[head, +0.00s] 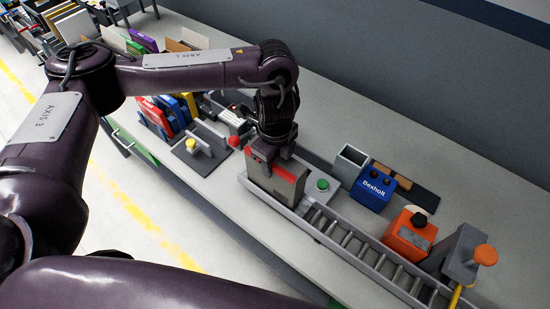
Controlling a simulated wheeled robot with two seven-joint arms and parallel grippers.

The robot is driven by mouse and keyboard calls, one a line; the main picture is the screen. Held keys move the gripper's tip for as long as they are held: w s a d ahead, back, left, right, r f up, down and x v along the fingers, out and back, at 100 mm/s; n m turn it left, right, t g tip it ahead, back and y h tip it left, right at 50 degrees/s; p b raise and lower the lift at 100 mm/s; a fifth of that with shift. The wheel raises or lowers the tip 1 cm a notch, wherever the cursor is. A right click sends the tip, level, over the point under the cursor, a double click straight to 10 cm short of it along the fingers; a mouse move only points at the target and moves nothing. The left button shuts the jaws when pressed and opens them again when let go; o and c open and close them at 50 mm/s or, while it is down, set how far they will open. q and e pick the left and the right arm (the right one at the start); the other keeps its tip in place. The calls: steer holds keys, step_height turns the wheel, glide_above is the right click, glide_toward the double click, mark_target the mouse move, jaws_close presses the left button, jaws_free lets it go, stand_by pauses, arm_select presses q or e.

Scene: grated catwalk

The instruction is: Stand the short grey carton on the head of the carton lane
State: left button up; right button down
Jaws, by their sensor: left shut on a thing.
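My left gripper (270,152) points down and is shut on the short grey carton (284,186), a boxy grey-brown thing with a red band near its top. The carton is upright at the upper left end of the carton lane (345,243), a roller track with grey side rails running down to the right. I cannot tell whether its base touches the lane or hangs just above it. The gripper's fingertips are partly hidden by the gripper body and the carton. My right gripper is not in view.
Right of the carton are a green button box (321,187), an open grey bin (349,163), a blue box (374,188) and an orange device (410,232). A grey stand with an orange knob (485,254) is at the lane's lower end. Left are a small fixture (200,147) and colored folders (166,114).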

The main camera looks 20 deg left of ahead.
arm_select(q)
steer(key=shift+f, duration=0.5)
steer(key=o, duration=1.7)
steer(key=shift+o, duration=0.2)
step_height(320, 180, up, 6)
steer(key=p, duration=0.5)
steer(key=shift+f, duration=0.1)
steer(key=shift+r, duration=1.15)
steer(key=shift+s, duration=0.1)
